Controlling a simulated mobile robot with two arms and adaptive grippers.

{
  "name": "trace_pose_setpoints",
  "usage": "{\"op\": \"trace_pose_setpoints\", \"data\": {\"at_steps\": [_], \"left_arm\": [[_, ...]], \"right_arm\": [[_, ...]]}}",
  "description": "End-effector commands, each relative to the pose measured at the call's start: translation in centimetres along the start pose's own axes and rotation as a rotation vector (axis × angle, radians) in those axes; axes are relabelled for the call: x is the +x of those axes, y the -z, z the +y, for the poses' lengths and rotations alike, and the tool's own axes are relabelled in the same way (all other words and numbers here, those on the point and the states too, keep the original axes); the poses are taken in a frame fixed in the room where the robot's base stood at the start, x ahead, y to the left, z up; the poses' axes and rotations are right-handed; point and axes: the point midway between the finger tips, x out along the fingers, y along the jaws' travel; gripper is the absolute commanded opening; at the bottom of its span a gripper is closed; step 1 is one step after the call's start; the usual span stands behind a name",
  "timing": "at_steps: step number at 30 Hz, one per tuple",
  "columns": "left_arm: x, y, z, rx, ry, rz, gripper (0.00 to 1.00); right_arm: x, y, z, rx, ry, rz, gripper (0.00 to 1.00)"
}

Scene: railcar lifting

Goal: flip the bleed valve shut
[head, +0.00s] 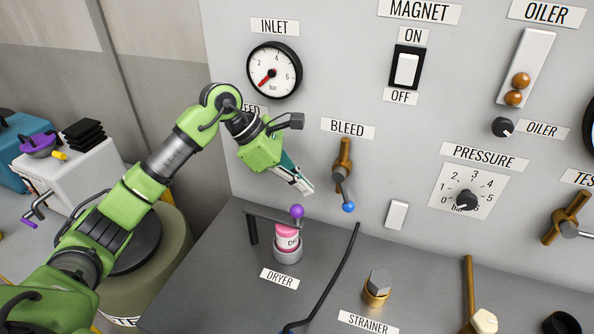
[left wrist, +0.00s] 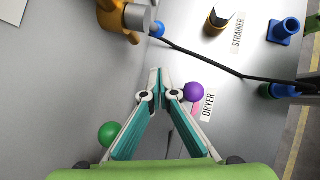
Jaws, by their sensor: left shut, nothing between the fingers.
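The bleed valve (head: 343,160) is a brass fitting on the grey wall panel under the BLEED label (head: 347,128). Its lever hangs down, slightly right, and ends in a blue ball (head: 348,207). In the left wrist view the valve's brass body (left wrist: 110,16) is at the top, with the blue ball (left wrist: 157,30) beside its grey hub. My left gripper (head: 307,189) is shut and empty, left of the lever and apart from it. Its fingertips (left wrist: 160,78) point toward the valve in the left wrist view. My right gripper does not show.
The dryer (head: 288,238) with a purple-ball lever (head: 297,211) stands just below my left gripper. A black cable (head: 335,272) runs up near the lever. The strainer (head: 377,287) stands right of it. A green ball (left wrist: 109,134) shows beside the fingers in the wrist view.

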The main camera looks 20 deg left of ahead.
Motion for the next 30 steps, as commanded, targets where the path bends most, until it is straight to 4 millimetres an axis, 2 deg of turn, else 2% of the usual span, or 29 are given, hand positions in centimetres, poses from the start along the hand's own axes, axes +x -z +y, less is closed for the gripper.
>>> {"op": "trace_pose_setpoints", "data": {"at_steps": [1,6,12,18,30], "left_arm": [[1.0,-0.3,-0.1,-0.002,0.006,-0.002,0.00],[4.5,-0.3,-0.1,-0.002,0.005,-0.002,0.00],[6.4,-2.3,0.0,-0.001,0.002,-0.002,0.00],[7.3,-2.8,0.0,-0.001,0.000,0.000,0.00],[7.4,-2.8,0.0,-0.001,0.000,-0.003,0.00]], "right_arm": [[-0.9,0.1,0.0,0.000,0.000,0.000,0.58],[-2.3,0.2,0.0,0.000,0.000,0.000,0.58],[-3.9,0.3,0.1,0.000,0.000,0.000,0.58],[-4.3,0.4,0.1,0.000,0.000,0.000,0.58],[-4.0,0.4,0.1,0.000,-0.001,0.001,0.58]]}}
